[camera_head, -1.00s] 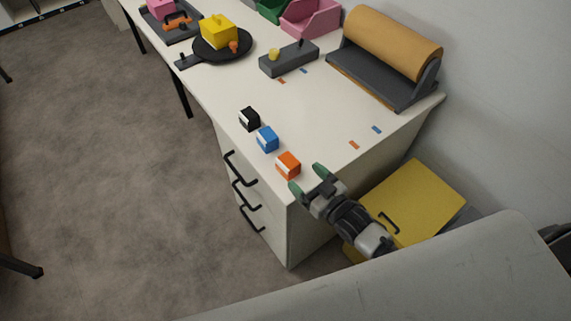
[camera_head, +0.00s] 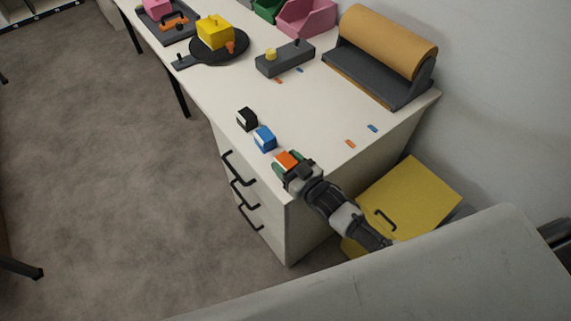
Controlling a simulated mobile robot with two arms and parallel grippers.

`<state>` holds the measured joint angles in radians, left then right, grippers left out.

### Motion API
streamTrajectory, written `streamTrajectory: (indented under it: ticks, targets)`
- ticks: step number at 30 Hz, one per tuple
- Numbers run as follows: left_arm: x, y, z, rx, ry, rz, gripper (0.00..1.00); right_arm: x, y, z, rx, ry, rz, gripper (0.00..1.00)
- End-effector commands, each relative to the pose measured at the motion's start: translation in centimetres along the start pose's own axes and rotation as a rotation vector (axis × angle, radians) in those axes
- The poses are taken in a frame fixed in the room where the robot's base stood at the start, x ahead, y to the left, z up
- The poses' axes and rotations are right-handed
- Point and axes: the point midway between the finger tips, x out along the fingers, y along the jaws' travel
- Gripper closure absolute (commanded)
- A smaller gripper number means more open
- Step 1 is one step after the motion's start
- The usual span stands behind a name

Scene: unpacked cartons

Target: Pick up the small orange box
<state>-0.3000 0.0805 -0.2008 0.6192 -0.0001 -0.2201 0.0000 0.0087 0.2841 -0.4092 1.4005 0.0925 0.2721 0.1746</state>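The small orange box (camera_head: 286,159) is on the near end of the white table, at the front of a row with a blue box (camera_head: 265,138) and a black box (camera_head: 247,119). My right gripper (camera_head: 286,161) reaches in from the lower right. Its green-tipped fingers stand around the orange box, one on each side, and partly hide it. Whether the fingers touch the box or are closed on it is too small to tell. The box appears to be at table height. My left gripper is out of view.
The white table (camera_head: 300,100) has drawers with black handles below. A brown paper roll on a dark holder (camera_head: 385,50) stands at the right edge. A grey block (camera_head: 285,58), a black pan (camera_head: 220,47) and pink bin (camera_head: 308,17) are farther back. A yellow cabinet (camera_head: 410,200) stands at right.

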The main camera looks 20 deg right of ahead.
Motion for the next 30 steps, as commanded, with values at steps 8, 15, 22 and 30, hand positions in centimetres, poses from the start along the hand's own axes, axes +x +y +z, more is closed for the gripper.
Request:
streamTrajectory:
  ticks: [8,15,22,30]
  targets:
    - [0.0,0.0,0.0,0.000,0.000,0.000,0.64,0.0,0.0,0.0,0.000,0.000,0.000,0.75]
    - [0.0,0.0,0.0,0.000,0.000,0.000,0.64,0.0,0.0,-0.3,0.000,0.001,0.000,0.75]
    - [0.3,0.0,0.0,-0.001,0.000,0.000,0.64,-1.2,0.0,-1.2,0.001,-0.004,0.000,0.75]
    - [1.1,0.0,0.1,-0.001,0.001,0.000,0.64,-8.2,0.0,-1.2,0.001,-0.005,-0.001,0.75]
